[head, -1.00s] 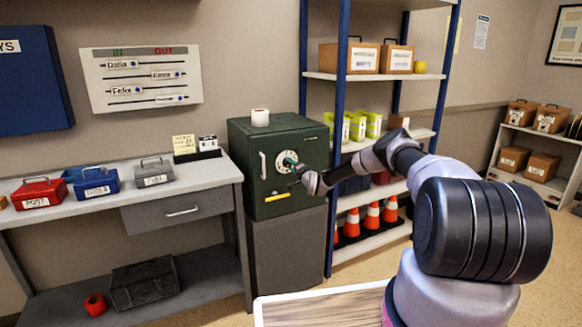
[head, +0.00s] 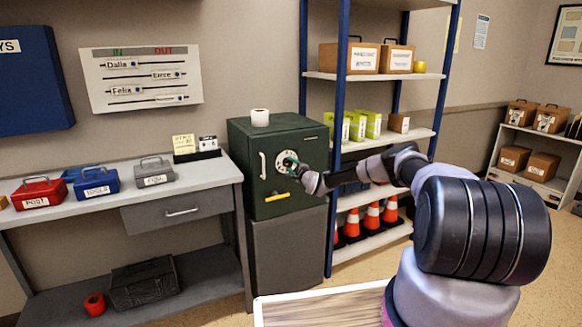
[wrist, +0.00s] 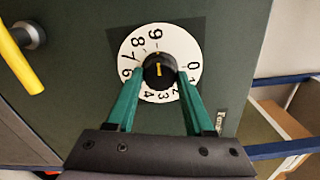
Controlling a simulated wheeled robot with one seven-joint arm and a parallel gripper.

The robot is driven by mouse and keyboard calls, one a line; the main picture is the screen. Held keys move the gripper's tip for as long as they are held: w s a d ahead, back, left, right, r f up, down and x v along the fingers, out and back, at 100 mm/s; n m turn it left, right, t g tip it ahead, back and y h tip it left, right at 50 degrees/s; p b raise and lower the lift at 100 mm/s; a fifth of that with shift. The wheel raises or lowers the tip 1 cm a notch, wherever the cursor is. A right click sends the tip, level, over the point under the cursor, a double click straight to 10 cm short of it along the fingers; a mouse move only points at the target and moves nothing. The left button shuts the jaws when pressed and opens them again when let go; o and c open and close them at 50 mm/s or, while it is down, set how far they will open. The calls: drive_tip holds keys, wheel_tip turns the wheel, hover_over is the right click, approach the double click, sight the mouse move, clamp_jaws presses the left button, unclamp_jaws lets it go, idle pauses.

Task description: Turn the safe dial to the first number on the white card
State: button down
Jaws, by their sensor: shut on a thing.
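The safe (head: 300,140) is dark green and stands on a grey cabinet. Its dial (wrist: 160,42) is a white ring of black digits around a black knob (wrist: 159,71) with a yellow mark. In the wrist view the mark runs roughly upright, with 9 at the top and 0 at the right. My gripper (wrist: 160,75) has green fingers, one on each side of the knob, shut on it. Some lower-left digits are partly hidden by a finger. A white card (head: 208,142) and a pale yellow note (head: 183,144) stand on the desk; their writing is too small to read.
The safe's yellow handle (head: 277,196) is below the dial, with a pale upright bar (head: 263,165) to its left. A blue-framed shelf (head: 335,150) is close on the right. The desk (head: 110,190) is on the left.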

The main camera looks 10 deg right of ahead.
drive_tip(key=shift+a+f, duration=0.1)
drive_tip(key=shift+c, duration=1.4)
unclamp_jaws()
drive_tip(key=v, duration=1)
drive_tip(key=shift+s, duration=0.4)
